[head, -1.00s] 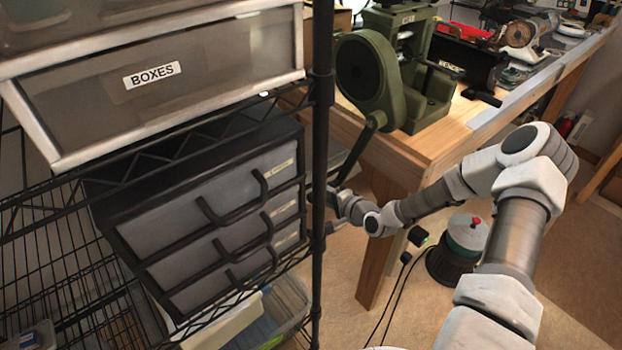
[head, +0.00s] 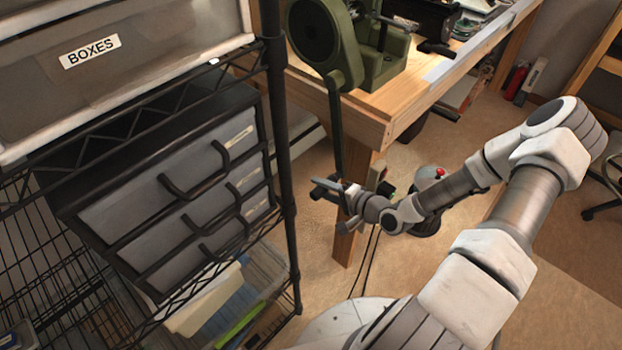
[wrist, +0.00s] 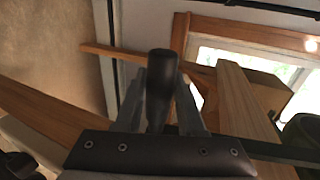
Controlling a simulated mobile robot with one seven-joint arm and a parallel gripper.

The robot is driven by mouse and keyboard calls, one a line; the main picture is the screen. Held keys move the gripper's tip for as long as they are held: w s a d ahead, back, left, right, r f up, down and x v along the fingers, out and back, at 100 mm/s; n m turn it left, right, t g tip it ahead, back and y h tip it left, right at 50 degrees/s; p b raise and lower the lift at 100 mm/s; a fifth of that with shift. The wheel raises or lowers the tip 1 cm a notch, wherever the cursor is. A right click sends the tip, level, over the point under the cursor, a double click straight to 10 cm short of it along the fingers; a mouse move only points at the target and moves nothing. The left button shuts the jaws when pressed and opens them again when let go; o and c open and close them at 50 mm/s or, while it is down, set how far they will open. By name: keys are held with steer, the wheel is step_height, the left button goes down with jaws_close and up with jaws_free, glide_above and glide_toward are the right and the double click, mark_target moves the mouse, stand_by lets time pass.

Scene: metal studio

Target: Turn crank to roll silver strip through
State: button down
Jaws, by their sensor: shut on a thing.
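The green rolling mill (head: 375,58) stands at the near end of the wooden bench, its top cut off in the head view. Its dark crank arm (head: 336,120) hangs almost straight down from the mill's side, past the bench edge. My gripper (head: 333,190) is at the crank's lower end, in front of the bench leg. In the wrist view, the dark crank handle (wrist: 162,80) sits between the two grey fingers of my gripper (wrist: 160,100), which are shut on it. I cannot make out the silver strip in either view.
A black wire shelf (head: 283,150) with grey drawers (head: 180,200) and a bin labelled BOXES stands close left of my gripper. The bench leg (head: 352,225) is just behind. A canister with a red knob (head: 430,178) is on the floor behind my arm. Carpet is open at right.

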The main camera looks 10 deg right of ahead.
steer(key=w+d+r+p+v, duration=0.1)
steer(key=p+v, duration=0.7)
steer(key=v, duration=0.8)
steer(key=s+d+r+p, duration=0.1)
steer(key=s+r+p, duration=0.2)
steer(key=r+p, duration=0.8)
steer(key=s+d+r+p, duration=0.2)
steer(key=s+r+p, duration=0.1)
steer(key=r+p, duration=0.9)
steer(key=shift+s+r, duration=0.15)
steer(key=shift+r, duration=0.65)
steer(key=shift+c, duration=2.4)
jaws_free()
steer(key=shift+s+d, duration=0.1)
steer(key=shift+d, duration=0.05)
steer(key=p+v, duration=0.2)
steer(key=v, duration=0.5)
steer(key=shift+f, duration=0.1)
